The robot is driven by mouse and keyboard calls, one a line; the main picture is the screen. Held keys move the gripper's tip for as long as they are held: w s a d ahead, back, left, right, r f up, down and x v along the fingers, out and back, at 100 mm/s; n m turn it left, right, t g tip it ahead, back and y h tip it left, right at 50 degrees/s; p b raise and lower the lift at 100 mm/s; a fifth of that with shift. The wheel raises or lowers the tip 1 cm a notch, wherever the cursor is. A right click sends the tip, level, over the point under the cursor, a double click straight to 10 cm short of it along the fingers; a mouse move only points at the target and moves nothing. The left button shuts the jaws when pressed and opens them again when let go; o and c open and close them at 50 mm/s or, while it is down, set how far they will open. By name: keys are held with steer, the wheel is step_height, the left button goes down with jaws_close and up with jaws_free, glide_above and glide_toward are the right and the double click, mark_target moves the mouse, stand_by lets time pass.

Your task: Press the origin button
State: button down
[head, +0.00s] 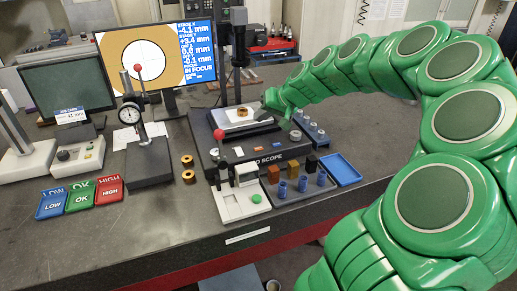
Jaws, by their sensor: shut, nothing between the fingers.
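My green arm reaches in from the right to the video scope at the middle of the bench. My gripper (264,108) is small and dark in this view; it is shut and empty, just right of a brass ring (242,112) on the scope stage (232,122). I cannot tell whether it touches the stage. Another pale box (78,160) at the left has a dark knob and a small green spot. No label reading origin is legible on either box.
The monitor (157,57) shows a ring outline, offset readings and IN FOCUS. A dial gauge stand (148,165) and blue, green and red trays (80,197) stand left. Brass rings (188,177), small blocks (290,172) and a blue tray (340,169) sit near the scope.

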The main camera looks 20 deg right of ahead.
mark_target(262, 149)
steer(key=shift+f, duration=4.35)
steer(key=shift+f, duration=0.2)
steer(key=shift+f, duration=0.2)
steer(key=shift+f, duration=0.3)
steer(key=shift+r, duration=0.75)
steer(key=shift+r, duration=0.15)
steer(key=shift+r, duration=2.35)
